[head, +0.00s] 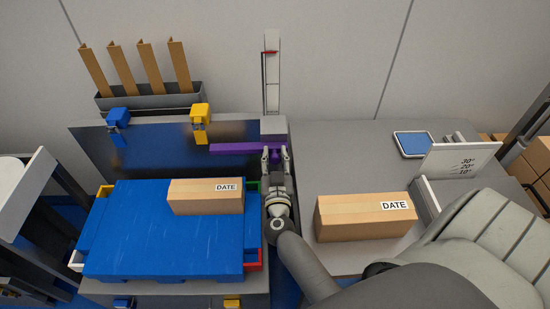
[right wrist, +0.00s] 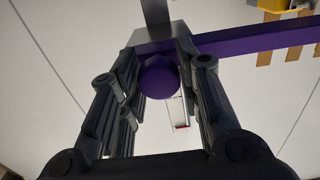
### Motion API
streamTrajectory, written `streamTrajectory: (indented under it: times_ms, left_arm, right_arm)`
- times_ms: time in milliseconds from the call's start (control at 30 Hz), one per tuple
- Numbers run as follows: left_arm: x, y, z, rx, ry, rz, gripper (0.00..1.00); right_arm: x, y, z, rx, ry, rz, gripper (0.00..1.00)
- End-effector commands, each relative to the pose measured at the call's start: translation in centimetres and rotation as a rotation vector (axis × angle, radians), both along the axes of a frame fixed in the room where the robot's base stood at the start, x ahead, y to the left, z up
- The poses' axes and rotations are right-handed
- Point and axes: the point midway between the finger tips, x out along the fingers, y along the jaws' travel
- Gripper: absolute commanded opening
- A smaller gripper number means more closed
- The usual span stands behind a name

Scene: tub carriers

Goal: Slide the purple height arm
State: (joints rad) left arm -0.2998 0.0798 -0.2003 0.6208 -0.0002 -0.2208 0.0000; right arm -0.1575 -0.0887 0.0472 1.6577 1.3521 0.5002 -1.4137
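The purple height arm (head: 240,148) is a long horizontal bar. It reaches left from a grey block at the foot of an upright pale post (head: 272,75). A round purple knob (right wrist: 159,77) sits at its right end. My right gripper (head: 276,152) has its fingers on either side of this knob and looks open. In the right wrist view the knob shows between the two dark fingers (right wrist: 159,70); contact is hard to tell. The bar (right wrist: 250,40) runs off to the right there. My left gripper is not in view.
Cardboard boxes lie on a blue panel (head: 150,250) at left and on the grey table (head: 330,160) at right. A yellow clamp (head: 200,118) and blue clamp (head: 118,118) stand behind. A white angle plate (head: 460,162) stands right. Cardboard strips stand in a grey bin (head: 150,101).

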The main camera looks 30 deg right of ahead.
Motion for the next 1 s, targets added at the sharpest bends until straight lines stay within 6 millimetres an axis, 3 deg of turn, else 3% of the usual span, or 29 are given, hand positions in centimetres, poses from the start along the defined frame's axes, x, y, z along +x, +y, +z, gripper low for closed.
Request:
streamTrajectory:
  times_ms: [33,200,467,1000]
  left_arm:
    - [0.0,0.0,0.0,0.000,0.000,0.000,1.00]
    - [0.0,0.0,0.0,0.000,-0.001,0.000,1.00]
    - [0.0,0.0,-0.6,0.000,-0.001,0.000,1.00]
    - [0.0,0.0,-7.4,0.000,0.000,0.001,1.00]
  right_arm:
    - [0.0,0.0,0.0,0.000,0.000,0.000,0.21]
    - [0.0,0.0,0.0,0.000,0.000,0.000,0.00]
    - [0.0,0.0,-1.0,0.000,0.002,0.000,0.00]
    - [0.0,0.0,-12.6,0.000,0.004,-0.001,0.00]
